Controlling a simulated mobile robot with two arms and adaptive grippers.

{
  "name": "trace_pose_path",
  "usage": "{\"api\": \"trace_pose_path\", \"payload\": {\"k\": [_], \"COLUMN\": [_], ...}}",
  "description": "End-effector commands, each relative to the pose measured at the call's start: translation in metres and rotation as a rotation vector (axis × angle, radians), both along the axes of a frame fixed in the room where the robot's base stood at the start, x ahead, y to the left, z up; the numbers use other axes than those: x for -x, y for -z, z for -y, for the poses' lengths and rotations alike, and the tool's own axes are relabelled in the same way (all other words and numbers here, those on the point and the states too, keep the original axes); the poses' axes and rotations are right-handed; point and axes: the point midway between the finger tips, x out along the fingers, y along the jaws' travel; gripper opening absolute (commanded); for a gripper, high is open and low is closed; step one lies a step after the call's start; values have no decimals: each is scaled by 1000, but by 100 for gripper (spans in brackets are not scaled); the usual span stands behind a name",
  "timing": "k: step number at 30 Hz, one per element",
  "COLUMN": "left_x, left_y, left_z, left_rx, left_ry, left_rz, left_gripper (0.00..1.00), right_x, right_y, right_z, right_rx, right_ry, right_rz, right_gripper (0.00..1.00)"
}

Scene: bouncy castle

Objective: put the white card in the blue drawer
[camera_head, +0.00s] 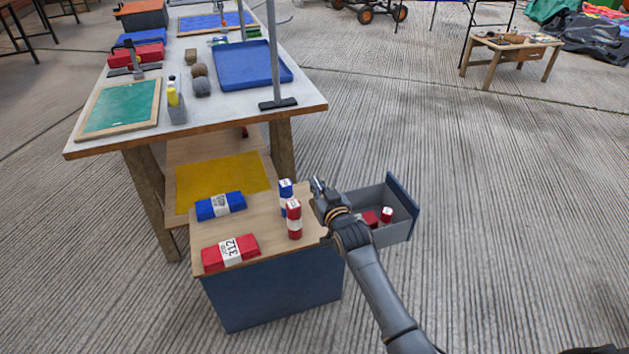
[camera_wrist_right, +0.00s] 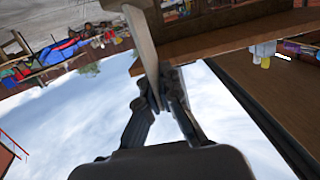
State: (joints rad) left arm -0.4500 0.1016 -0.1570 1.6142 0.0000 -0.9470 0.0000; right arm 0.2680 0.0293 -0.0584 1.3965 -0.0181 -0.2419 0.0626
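In the right wrist view my right gripper (camera_wrist_right: 160,82) is closed around the lower end of a pale flat piece, which looks like the white card (camera_wrist_right: 142,40) seen nearly edge-on. In the head view my right gripper (camera_head: 318,188) is over the right edge of the blue cabinet's wooden top, and I cannot make out the card there. The blue drawer (camera_head: 403,208) is pulled out on the cabinet's right side, beyond the gripper. Its grey inside holds red-and-white items (camera_head: 386,215); my arm hides part of it. My left gripper is not in view.
The cabinet top (camera_head: 262,265) carries blue and red wrapped bundles (camera_head: 230,252) and two upright rolls (camera_head: 294,220) close left of my gripper. A workbench (camera_head: 230,115) with a blue tray (camera_head: 250,66) and a metal post stands behind. The floor right of the drawer is clear.

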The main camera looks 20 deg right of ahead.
Motion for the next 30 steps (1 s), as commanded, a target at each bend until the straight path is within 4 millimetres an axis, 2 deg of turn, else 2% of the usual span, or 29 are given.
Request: {"api": "trace_pose_path", "payload": {"k": [7,11,14,21,30], "left_x": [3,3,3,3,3], "left_y": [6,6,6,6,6], "left_z": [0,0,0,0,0], "left_rx": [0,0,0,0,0], "left_ry": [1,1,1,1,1], "left_rz": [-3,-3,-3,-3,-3], "left_gripper": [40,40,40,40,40], "right_x": [3,19,42,114,203], "right_y": [-2,-5,-12,-40,-91], "right_z": [-1,-8,-16,-30,-27], "right_rx": [1,3,6,8,4], "right_ry": [-1,-8,-14,-17,14], "right_rz": [1,0,1,0,0], "right_gripper": [0,0,0,0,0]}}
